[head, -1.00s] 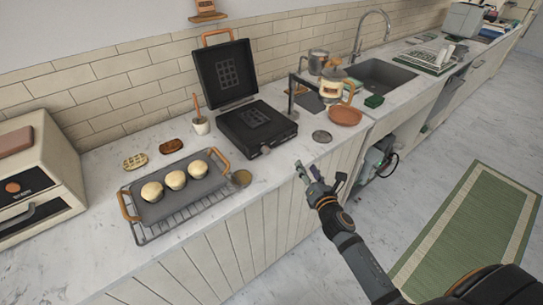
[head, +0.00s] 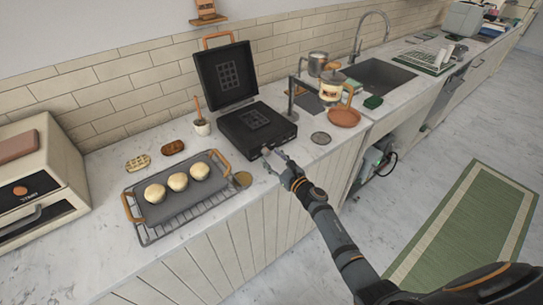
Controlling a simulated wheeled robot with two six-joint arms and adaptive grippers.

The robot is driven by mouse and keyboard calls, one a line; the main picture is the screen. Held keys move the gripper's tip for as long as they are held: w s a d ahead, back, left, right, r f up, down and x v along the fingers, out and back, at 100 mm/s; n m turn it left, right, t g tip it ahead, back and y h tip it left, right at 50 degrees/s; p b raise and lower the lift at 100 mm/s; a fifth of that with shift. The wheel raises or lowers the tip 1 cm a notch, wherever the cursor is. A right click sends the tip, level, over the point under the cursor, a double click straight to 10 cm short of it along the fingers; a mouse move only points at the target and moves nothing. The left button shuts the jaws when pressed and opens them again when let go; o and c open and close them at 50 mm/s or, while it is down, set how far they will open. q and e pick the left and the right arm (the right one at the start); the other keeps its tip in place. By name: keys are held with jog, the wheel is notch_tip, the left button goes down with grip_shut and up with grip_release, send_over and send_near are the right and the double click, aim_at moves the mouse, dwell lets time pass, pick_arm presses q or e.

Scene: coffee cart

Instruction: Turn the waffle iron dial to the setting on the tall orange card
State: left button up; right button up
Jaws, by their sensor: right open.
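The black waffle iron (head: 240,140) stands on the counter with its lid (head: 226,74) raised and an orange handle on top. Its front faces me, and the dial there is partly hidden and too small to read. My right gripper (head: 271,158) is open, with its fingertips at the iron's front face, close to the dial; I cannot tell whether they touch it. An orange-brown upright piece (head: 206,9) stands on a small wall ledge at the top edge; I cannot tell whether it is the card, and no setting is readable. My left gripper is out of view.
A tray of several pale buns (head: 178,182) on a wire rack is left of the gripper, with a small brass-coloured cup (head: 242,179) beside it. A grey disc (head: 320,138) and a terracotta dish (head: 344,118) lie to the right. A toaster oven (head: 38,185) stands far left.

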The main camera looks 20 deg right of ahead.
jog(key=shift+w+a, duration=0.15)
jog(key=shift+w, duration=0.25)
grip_shut()
